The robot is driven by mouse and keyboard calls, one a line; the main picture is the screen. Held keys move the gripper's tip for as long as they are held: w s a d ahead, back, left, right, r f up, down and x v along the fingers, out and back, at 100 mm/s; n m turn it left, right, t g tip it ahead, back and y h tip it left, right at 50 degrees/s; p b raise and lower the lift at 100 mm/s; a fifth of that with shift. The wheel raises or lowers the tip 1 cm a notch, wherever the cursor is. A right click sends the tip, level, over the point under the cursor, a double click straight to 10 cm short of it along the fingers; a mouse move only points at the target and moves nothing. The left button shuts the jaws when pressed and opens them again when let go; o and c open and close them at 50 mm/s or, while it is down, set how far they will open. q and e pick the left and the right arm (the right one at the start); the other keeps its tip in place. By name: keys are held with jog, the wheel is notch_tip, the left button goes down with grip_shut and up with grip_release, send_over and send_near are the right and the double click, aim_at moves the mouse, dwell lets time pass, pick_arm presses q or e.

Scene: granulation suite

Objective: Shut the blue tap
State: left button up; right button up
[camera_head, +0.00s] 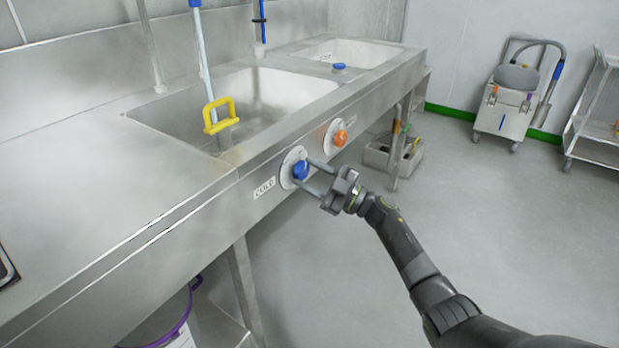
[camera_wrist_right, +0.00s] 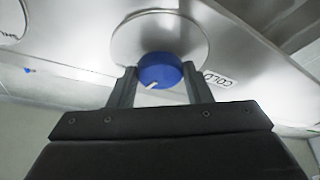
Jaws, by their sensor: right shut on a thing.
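The blue tap (camera_head: 300,170) is a round knob on a pale disc on the front panel of the steel sink unit, beside a label reading COLD (camera_head: 264,188). My right gripper (camera_head: 311,178) reaches it from the right, with one finger on each side of the knob, shut on it. In the right wrist view the blue tap (camera_wrist_right: 160,71) sits between the two fingers (camera_wrist_right: 160,88), and a short white mark shows on its lower left. The left gripper is not in view.
An orange tap (camera_head: 340,138) sits farther along the same panel. The sink basin (camera_head: 285,92) has a yellow-handled tool (camera_head: 219,116) in it. A grey caddy (camera_head: 376,155) stands on the floor beyond. A purple-rimmed bucket (camera_head: 175,331) is under the counter.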

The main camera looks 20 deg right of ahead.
jog(key=n+g, duration=0.1)
jog(key=n, duration=0.2)
jog(key=n+g, duration=0.1)
jog(key=n, duration=0.2)
jog(key=shift+w+d+r+g+b, duration=0.1)
jog(key=shift+g+b, duration=0.2)
jog(key=n+g, duration=0.1)
jog(key=n, duration=0.4)
jog(key=shift+r+g+h, duration=0.2)
jog(key=shift+g+h, duration=0.2)
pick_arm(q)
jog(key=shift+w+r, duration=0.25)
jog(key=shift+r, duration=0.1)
pick_arm(e)
jog(key=shift+d+n+h, duration=0.1)
jog(key=shift+n+h, duration=0.2)
jog(key=shift+n, duration=0.6)
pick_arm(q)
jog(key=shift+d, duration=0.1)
pick_arm(e)
jog(key=shift+g, duration=0.4)
jog(key=o, duration=1)
